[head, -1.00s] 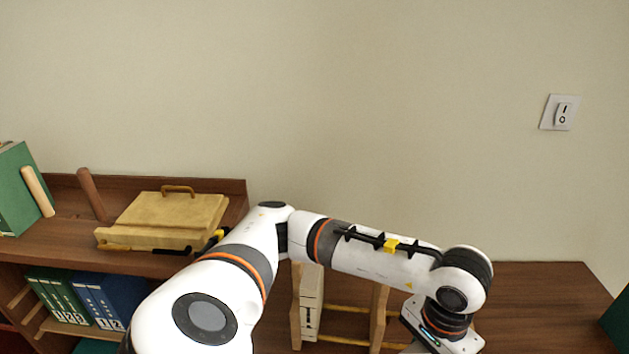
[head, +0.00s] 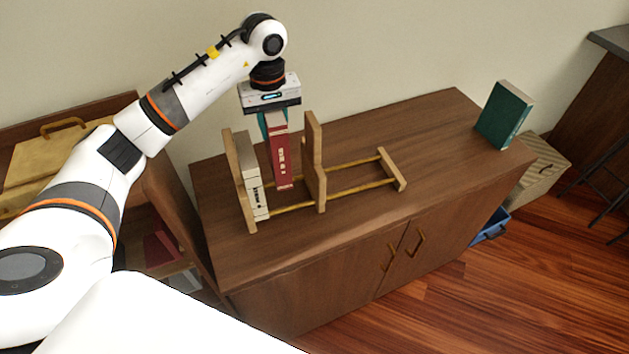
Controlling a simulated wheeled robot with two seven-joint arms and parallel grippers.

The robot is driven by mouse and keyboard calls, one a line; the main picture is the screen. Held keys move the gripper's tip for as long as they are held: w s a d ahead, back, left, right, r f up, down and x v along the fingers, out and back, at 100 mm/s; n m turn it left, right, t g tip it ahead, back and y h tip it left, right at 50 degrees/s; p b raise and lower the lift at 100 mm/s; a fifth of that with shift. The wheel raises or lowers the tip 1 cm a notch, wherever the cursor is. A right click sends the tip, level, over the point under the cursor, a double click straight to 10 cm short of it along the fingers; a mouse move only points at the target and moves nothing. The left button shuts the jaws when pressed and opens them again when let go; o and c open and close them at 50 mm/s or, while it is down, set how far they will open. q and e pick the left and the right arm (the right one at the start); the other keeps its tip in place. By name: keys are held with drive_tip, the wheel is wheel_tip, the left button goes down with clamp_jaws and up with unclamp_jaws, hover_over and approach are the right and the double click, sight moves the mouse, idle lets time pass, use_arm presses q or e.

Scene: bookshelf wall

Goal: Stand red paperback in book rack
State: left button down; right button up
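The red paperback (head: 281,158) is upright in the head view, spine toward me. It is between a cream book (head: 251,180) and the middle wooden divider (head: 314,160) of the book rack (head: 393,170). My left gripper (head: 272,112) is above it, pointing down, and appears shut on its top end. A teal patch shows beside the book's top; I cannot tell what it is. I cannot tell whether the paperback's lower end touches the rack. My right gripper is not in view.
The rack stands on a brown wooden cabinet (head: 440,135). A green book (head: 504,115) stands at its right end. The cabinet top between rack and green book is clear. A yellow case (head: 60,150) lies on the left shelf. A woven box (head: 540,170) is beyond the cabinet.

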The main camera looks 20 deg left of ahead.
use_arm(q)
drive_tip(key=f+p, duration=0.1)
drive_tip(key=f, duration=0.3)
drive_tip(key=shift+w+a+f+p, duration=0.15)
drive_tip(key=shift+a+f+p, duration=0.05)
drive_tip(key=shift+f+p, duration=0.2)
drive_tip(key=shift+f, duration=0.95)
wheel_tip(320, 180, down, 3)
drive_tip(key=shift+r+p, duration=0.1)
drive_tip(key=shift+p, duration=0.5)
drive_tip(key=shift+f, duration=0.25)
drive_tip(key=c, duration=1)
unclamp_jaws()
